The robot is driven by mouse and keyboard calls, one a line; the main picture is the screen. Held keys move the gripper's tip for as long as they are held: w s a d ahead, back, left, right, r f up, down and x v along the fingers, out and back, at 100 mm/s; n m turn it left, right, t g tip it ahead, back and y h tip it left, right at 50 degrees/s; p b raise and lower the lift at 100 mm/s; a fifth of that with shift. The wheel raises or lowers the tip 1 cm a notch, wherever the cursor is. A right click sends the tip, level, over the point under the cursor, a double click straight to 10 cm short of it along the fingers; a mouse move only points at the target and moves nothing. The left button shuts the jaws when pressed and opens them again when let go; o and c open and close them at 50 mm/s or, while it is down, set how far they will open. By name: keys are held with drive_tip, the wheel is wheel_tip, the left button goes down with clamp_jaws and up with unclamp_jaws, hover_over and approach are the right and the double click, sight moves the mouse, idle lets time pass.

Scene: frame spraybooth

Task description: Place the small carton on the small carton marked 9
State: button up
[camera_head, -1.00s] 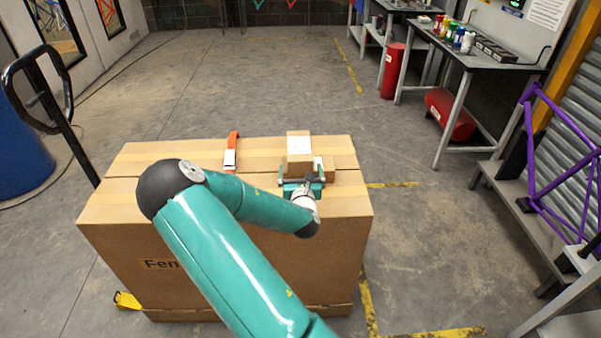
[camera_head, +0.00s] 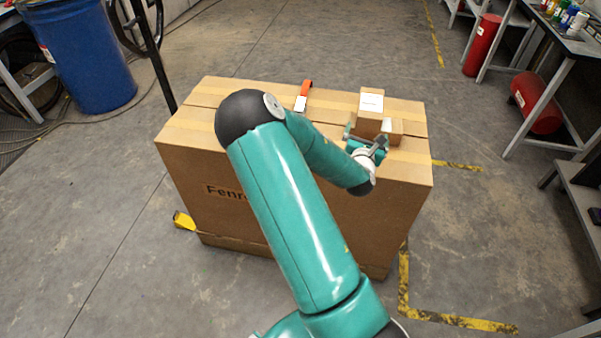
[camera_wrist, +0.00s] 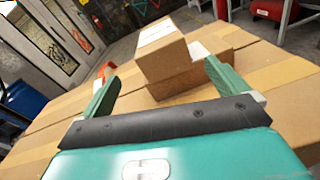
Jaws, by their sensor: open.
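A small brown carton (camera_head: 371,103) with a white label on top stands on the large carton. In the wrist view this small carton (camera_wrist: 163,56) rests, turned at an angle, on a lower small carton (camera_wrist: 188,83). The lower carton (camera_head: 393,128) shows to the right in the head view, with a pale label partly covered. I cannot read a 9 on either. My gripper (camera_head: 366,142) is open just in front of them. In the wrist view my gripper (camera_wrist: 160,88) has its fingers wide apart, with the stacked cartons beyond and between them, not held.
The large carton (camera_head: 290,180) stands on the floor. An orange strap tool (camera_head: 303,96) lies on its top, left of the small cartons. A blue barrel (camera_head: 83,58) stands at back left; red cylinders (camera_head: 540,103) and benches are at right.

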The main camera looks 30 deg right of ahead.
drive_tip(key=s+a+r+m+g+y, duration=0.15)
drive_tip(key=a+r+m+y, duration=0.35)
drive_tip(key=a+m, duration=0.55)
drive_tip(key=s+a+r+m+g+y, duration=0.1)
drive_tip(key=a+r+m+g+y, duration=0.2)
drive_tip(key=a+r+m+y, duration=0.75)
drive_tip(key=s+a+r+m+g+h, duration=0.1)
drive_tip(key=s+a+r+m+h, duration=0.1)
drive_tip(key=s+a, duration=0.6)
drive_tip(key=s+a+r+m+g+h, duration=0.1)
drive_tip(key=s+a+r+m, duration=0.1)
drive_tip(key=s+a, duration=0.6)
drive_tip(key=s+r, duration=0.1)
drive_tip(key=s, duration=0.2)
drive_tip(key=shift+s+a+r+h, duration=0.25)
drive_tip(key=shift+a+r+h, duration=0.1)
drive_tip(key=shift+a+r, duration=0.05)
drive_tip(key=shift+d+g, duration=0.1)
drive_tip(key=shift+g, duration=0.15)
